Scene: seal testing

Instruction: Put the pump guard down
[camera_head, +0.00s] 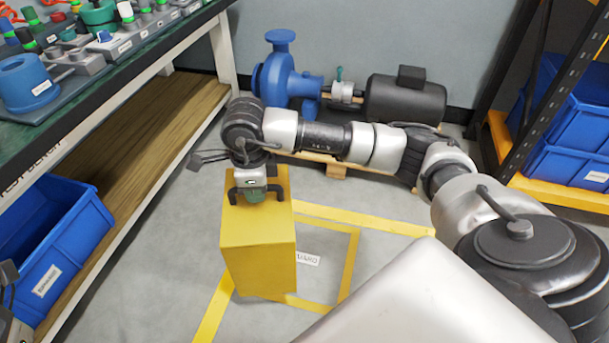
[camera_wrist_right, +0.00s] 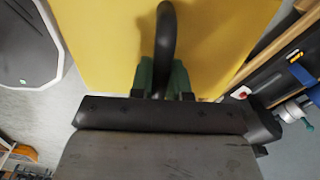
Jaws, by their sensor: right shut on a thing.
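The pump guard (camera_head: 258,250) is a yellow box with a dark handle on top, in the middle of the head view. Its yellow top also fills the upper part of the right wrist view (camera_wrist_right: 105,50). My right gripper (camera_head: 254,193) is above the guard's top, shut on the dark handle (camera_wrist_right: 166,40). The guard is upright, beside and partly over a yellow floor outline (camera_head: 352,260). I cannot tell whether its base touches the floor. My left gripper does not show clearly in either view.
A blue pump (camera_head: 285,75) with a black motor (camera_head: 405,100) stands on a pallet at the back. A workbench (camera_head: 150,60) with a lower wooden shelf and a blue bin (camera_head: 50,245) is at left. A rack with blue bins (camera_head: 575,120) is at right. Floor inside the outline is partly clear.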

